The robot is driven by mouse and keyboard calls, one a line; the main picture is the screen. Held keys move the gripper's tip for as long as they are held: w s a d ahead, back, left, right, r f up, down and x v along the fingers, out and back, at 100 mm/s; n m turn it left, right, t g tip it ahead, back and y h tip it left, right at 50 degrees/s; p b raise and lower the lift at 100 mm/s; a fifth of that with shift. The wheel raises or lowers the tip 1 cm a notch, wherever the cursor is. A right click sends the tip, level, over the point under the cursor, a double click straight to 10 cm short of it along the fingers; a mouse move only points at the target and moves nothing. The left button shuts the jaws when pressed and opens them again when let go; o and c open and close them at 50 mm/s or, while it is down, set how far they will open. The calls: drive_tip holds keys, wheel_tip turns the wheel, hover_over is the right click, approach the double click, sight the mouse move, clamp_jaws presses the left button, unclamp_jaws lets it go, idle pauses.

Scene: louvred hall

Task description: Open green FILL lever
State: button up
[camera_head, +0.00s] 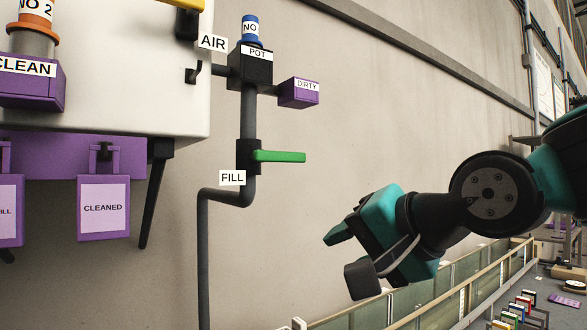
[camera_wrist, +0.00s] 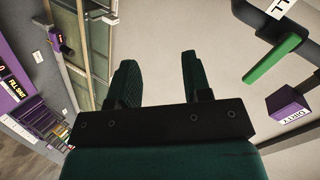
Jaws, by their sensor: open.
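The green FILL lever (camera_head: 280,156) sticks out horizontally to the right from a black valve body (camera_head: 246,156) on a dark vertical pipe in the head view. A white FILL label (camera_head: 232,178) sits just below the valve. In the wrist view the green lever (camera_wrist: 272,63) shows at the upper right, tilted, outside the space between the fingers. My gripper (camera_head: 342,256) is open and empty, to the lower right of the lever and apart from it. Both fingers also show in the wrist view (camera_wrist: 158,80), spread with bare wall between them.
Above the lever are a black POT block (camera_head: 250,68) and a purple DIRTY box (camera_head: 299,94). A wooden railing (camera_head: 455,295) runs at lower right. The wall right of the lever is clear.

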sight(292, 158)
drive_tip(key=w+a+r+m+t+y, duration=0.25)
drive_tip(key=r+m+t, duration=0.3)
drive_tip(key=r, duration=0.65)
drive_tip(key=shift+m+g, duration=0.25)
drive_tip(key=p+x, duration=0.1)
drive_tip(key=x, duration=0.1)
drive_tip(key=p+x, duration=0.2)
drive_tip(key=x, duration=0.1)
drive_tip(key=p+x, duration=0.1)
drive_tip(key=x, duration=0.2)
drive_tip(key=shift+w+d+r, duration=0.2)
drive_tip(key=shift+w+r, duration=0.1)
drive_tip(key=shift+w, duration=0.15)
drive_tip(key=shift+f, duration=0.2)
drive_tip(key=shift+x, duration=0.85)
clamp_jaws()
drive_tip(key=shift+f, duration=0.1)
